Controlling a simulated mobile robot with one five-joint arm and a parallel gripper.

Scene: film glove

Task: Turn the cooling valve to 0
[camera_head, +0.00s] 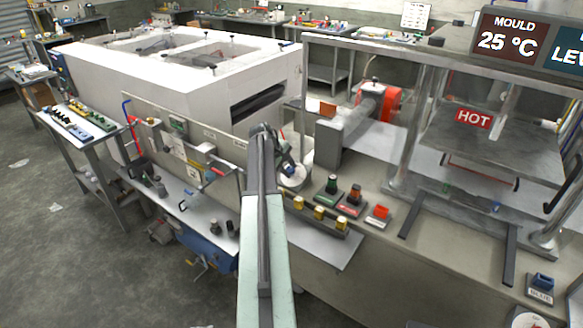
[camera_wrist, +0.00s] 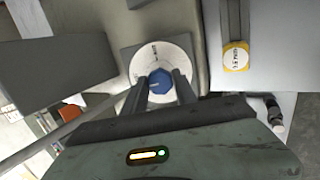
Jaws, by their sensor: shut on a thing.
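A blue hexagonal knob (camera_wrist: 160,78) sits at the middle of a round white dial (camera_wrist: 150,55) on a grey square plate. I take this knob to be the cooling valve. My gripper (camera_wrist: 160,88) is shut on the knob, one finger on each side. The dial's small dark lettering is too small to read, so the setting cannot be told. In the head view, my gripper (camera_head: 288,167) is at the white dial (camera_head: 298,180) on the bench, and my arm hides part of it.
Yellow-topped blocks (camera_head: 320,212) and green, red and orange controls (camera_head: 352,197) stand right of the dial. A grey block (camera_head: 328,143) stands close behind. The press (camera_head: 490,150) has a HOT sign; the display (camera_head: 515,38) reads MOULD 25 °C.

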